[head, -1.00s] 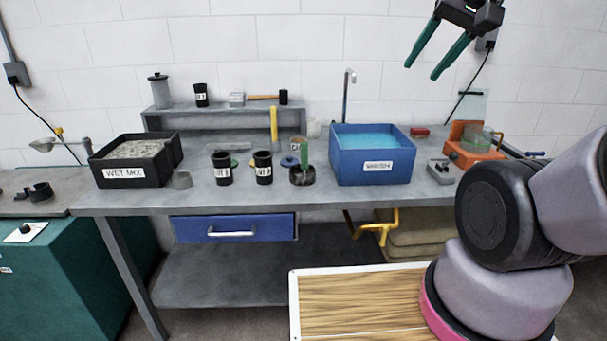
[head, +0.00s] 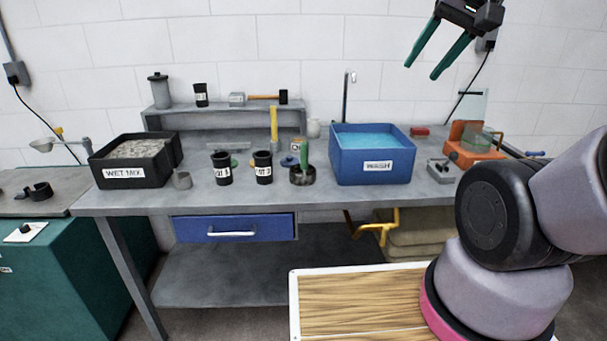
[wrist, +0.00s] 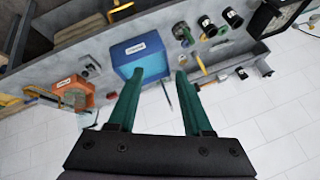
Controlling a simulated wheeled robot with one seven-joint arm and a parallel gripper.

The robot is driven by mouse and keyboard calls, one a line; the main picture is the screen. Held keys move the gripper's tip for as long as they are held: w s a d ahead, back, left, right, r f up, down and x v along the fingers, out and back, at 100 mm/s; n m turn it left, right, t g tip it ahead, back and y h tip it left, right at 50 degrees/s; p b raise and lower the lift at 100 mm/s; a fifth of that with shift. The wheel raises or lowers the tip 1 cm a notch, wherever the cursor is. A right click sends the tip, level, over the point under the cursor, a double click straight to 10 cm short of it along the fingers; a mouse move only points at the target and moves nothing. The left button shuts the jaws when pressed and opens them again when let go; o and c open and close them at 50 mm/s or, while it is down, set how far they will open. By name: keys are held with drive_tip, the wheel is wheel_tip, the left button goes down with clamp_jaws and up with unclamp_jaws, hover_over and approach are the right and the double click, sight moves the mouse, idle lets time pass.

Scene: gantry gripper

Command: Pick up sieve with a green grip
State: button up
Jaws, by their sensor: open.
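The sieve with a green grip (head: 302,174) stands on the grey bench, just left of the blue wash bin. It is a dark, round, shallow cup, and its green grip points upward. In the wrist view it shows as a small dark round shape (wrist: 182,33) beside the blue bin; its details are too small to tell. My gripper (head: 421,71) is high at the upper right of the head view, well above the bench and apart from the sieve. Its two green fingers (wrist: 156,76) are spread wide with nothing between them.
The blue bin (head: 372,169) of water stands right of the sieve. Two black cups (head: 222,171) (head: 264,170) and a black wet mix bin (head: 132,177) stand to the left. A raised shelf (head: 222,115) runs behind. An orange device (head: 468,154) is at the right end.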

sight(307, 152)
drive_tip(key=shift+o, duration=1.1)
drive_tip(key=w+a+f+m+g+y, duration=0.35)
drive_tip(key=a+f+y, duration=0.2)
drive_tip(key=a, duration=0.35)
drive_tip(key=w+a+f+m+g+y, duration=0.3)
drive_tip(key=w+a+f+g+y, duration=0.25)
drive_tip(key=a, duration=0.25)
drive_tip(key=w+a+f+m+t+y, duration=0.2)
drive_tip(key=w+f+m+t+y, duration=0.2)
drive_tip(key=w+f+m+t, duration=0.45)
drive_tip(key=w+d+f+m+t+h, duration=0.2)
drive_tip(key=w+d+f+m+t, duration=0.15)
drive_tip(key=w+f, duration=0.2)
drive_tip(key=w+d+f+m+t+h, duration=0.1)
drive_tip(key=w+d+f+m+t, duration=0.1)
drive_tip(key=w+f+m, duration=0.3)
drive_tip(key=shift+n, duration=0.75)
drive_tip(key=a, duration=0.1)
drive_tip(key=w+a, duration=0.1)
drive_tip(key=w+a+f, duration=0.1)
drive_tip(key=shift+a, duration=0.4)
drive_tip(key=shift+h, duration=0.3)
drive_tip(key=shift+x, duration=2.9)
drive_tip(key=shift+f, duration=0.15)
clamp_jaws()
